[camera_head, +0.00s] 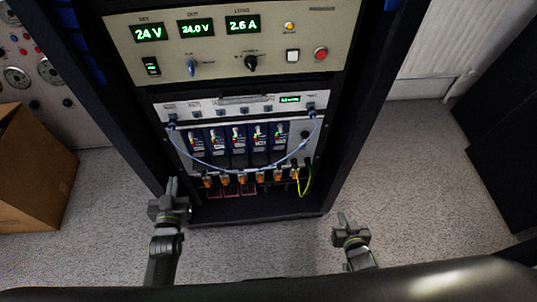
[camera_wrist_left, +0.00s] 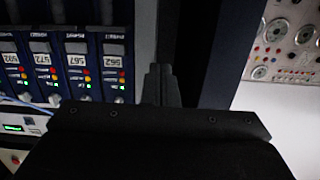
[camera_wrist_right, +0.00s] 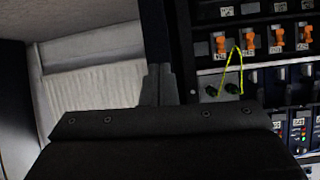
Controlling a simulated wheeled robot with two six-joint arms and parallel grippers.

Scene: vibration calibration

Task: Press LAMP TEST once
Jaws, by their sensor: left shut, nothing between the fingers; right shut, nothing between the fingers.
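The beige power panel (camera_head: 230,45) at the top of the rack has a white square button (camera_head: 292,56), a round red button (camera_head: 321,54) and a lit amber lamp (camera_head: 289,26). Their labels are too small to read, so I cannot tell which is LAMP TEST. My left gripper (camera_head: 173,187) is shut and empty, low in front of the rack's left side; its fingers also show in the left wrist view (camera_wrist_left: 161,86). My right gripper (camera_head: 343,220) is shut and empty, below and right of the rack; its fingers show in the right wrist view (camera_wrist_right: 157,86). Both are apart from the panel.
Below the panel are a slim unit (camera_head: 245,108) with a blue cable (camera_head: 250,171), several dark modules (camera_head: 238,138), orange switches (camera_head: 242,177) and a yellow-green wire (camera_head: 304,182). A cardboard box (camera_head: 38,165) stands left. Grey floor (camera_head: 400,180) is clear right of the rack.

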